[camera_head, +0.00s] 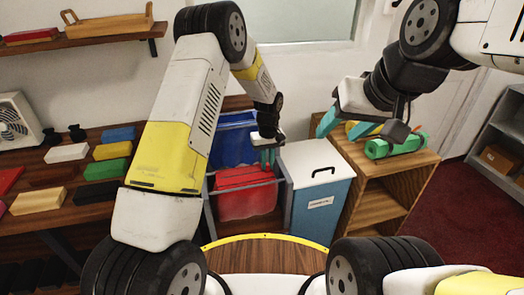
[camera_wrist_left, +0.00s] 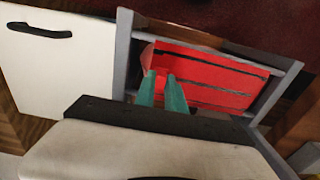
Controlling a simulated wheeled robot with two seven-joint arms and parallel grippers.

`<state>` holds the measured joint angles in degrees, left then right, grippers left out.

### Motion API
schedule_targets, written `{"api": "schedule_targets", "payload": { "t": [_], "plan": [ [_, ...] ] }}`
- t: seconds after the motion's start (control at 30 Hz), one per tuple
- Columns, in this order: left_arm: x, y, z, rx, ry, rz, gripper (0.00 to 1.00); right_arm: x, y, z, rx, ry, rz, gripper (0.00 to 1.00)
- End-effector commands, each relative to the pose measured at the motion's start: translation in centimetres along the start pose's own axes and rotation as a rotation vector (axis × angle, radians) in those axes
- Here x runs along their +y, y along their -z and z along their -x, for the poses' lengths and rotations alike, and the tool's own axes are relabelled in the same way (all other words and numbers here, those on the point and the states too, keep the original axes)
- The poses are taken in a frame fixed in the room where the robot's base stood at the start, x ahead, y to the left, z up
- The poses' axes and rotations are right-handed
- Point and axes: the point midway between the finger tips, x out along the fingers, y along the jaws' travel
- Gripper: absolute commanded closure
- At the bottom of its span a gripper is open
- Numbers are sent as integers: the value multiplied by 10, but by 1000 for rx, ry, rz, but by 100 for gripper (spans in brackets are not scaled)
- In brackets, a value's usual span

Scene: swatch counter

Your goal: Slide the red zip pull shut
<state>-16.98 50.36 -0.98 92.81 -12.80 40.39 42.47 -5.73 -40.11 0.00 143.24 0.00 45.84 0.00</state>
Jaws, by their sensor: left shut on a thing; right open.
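A red panel (camera_head: 246,197) with dark lines across it stands inside a grey frame (camera_head: 287,194), below the middle of the head view. It also shows in the left wrist view (camera_wrist_left: 215,75), with dark slots along it. My left gripper (camera_head: 267,160) has its teal fingers at the panel's top edge. In the left wrist view the fingers (camera_wrist_left: 162,88) are close together over the red panel's near corner. The red zip pull is too small or hidden at the fingers to make out clearly. My right gripper (camera_head: 357,122) is open and empty, above a wooden shelf unit.
A blue bin with a white lid (camera_head: 314,162) stands right of the frame. A blue panel (camera_head: 232,142) is behind the red one. Coloured blocks lie on the left counter (camera_head: 64,214).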

Motion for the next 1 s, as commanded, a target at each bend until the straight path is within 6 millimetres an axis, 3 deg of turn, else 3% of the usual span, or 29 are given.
{"api": "schedule_targets", "payload": {
  "t": [0.27, 0.3, 0.4, 0.73, 1.0],
  "plan": [
    [6, -1, 0, 2, -10, -3, 100, 0, 0, 0, 0, 0, 0, 47],
    [6, -1, 0, 2, -10, -3, 80, 0, 0, 0, 0, 0, 0, 47],
    [6, -1, 0, 2, -10, -3, 64, 0, 0, 0, 0, 0, 0, 47],
    [4, 0, 3, 3, -7, -2, 64, 0, 0, 0, 0, 0, 0, 47],
    [5, 0, 44, 5, -9, -1, 64, 0, 0, 0, 0, 0, 0, 47]
  ]
}}
